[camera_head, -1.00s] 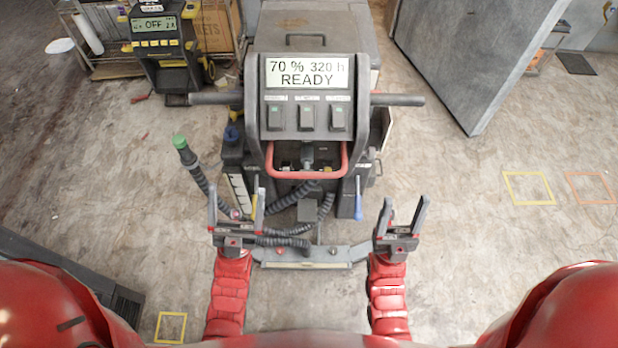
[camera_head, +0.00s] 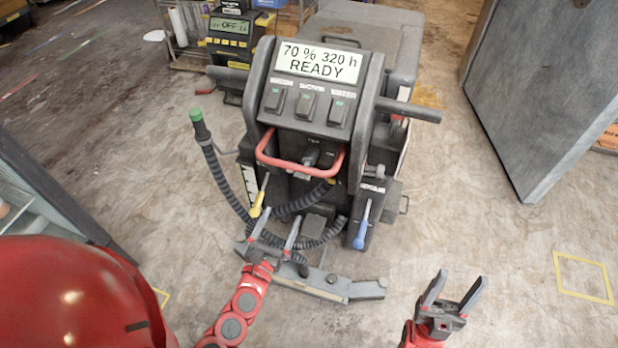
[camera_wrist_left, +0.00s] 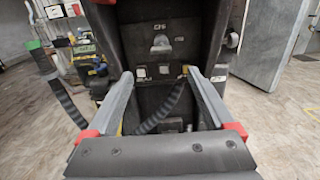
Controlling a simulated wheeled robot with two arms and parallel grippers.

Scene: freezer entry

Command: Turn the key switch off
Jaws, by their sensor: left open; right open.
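The key switch (camera_head: 311,157) is a dark knob on the machine's front, under the display and behind the red handle bar (camera_head: 266,158). In the left wrist view, a grey knob with small labels around it (camera_wrist_left: 160,44) shows ahead, beyond the fingertips. The display (camera_head: 318,62) reads 70 %, 320 h, READY. My left gripper (camera_head: 279,221) is open and empty, low in front of the machine and apart from the switch; its spread fingers also show in the left wrist view (camera_wrist_left: 160,76). My right gripper (camera_head: 461,285) is open and empty over the floor at right.
A yellow lever (camera_head: 257,204) and a blue lever (camera_head: 361,230) stick out below the handle bar. A coiled hose with a green tip (camera_head: 195,115) stands at left. A grey door panel (camera_head: 550,80) is at right. Floor is free around my right gripper.

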